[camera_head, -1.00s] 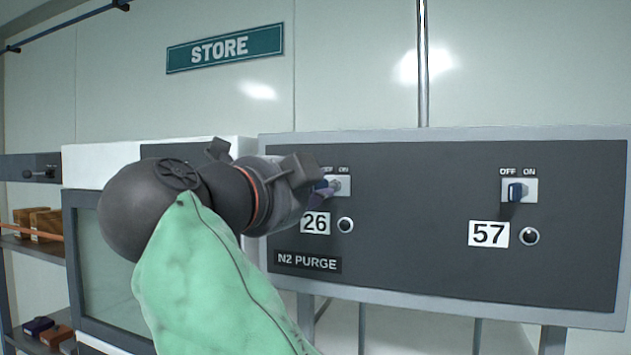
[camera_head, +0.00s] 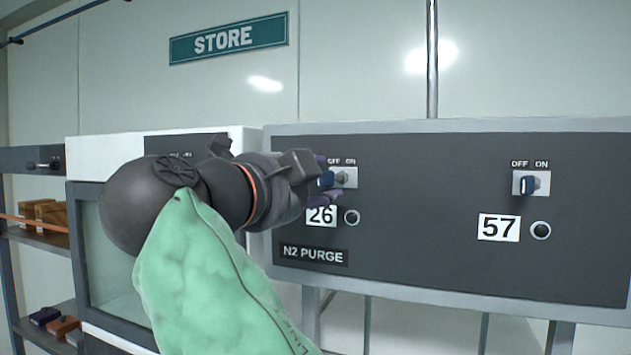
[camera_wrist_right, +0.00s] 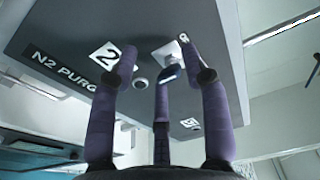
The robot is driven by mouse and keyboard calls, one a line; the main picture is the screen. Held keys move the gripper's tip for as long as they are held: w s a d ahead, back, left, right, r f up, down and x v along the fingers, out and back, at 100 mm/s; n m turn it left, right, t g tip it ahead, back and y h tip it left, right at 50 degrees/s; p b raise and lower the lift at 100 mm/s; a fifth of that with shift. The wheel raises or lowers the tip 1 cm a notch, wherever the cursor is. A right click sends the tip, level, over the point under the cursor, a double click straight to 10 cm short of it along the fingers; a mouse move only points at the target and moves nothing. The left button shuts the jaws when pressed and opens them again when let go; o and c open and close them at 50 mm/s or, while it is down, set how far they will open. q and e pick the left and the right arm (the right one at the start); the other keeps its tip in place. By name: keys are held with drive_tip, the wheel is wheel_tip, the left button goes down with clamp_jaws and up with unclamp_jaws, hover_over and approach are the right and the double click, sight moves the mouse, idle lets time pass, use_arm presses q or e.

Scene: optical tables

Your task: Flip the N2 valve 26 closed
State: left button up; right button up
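The N2 valve 26 switch (camera_head: 345,177) is a small pale plate with OFF and ON lettering above it, on the dark panel. The handle also shows in the right wrist view (camera_wrist_right: 171,73). The number plate 26 (camera_head: 321,216) is below. My right gripper (camera_head: 329,181) is at the switch, coming from the left. Its purple fingers are spread, with the handle between them in the wrist view; contact cannot be told. My left gripper is not in view.
An N2 PURGE label (camera_head: 313,254) is below 26. A shelf with boxes (camera_head: 45,212) stands at far left.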

drive_tip(key=shift+s+d+r, duration=0.15)
drive_tip(key=shift+s+r, duration=0.05)
drive_tip(key=shift+s, duration=0.6)
drive_tip(key=v, duration=1.1)
drive_tip(key=shift+w+a, duration=0.25)
drive_tip(key=shift+a, duration=0.1)
drive_tip(key=shift+f, duration=0.1)
drive_tip(key=shift+w, duration=0.1)
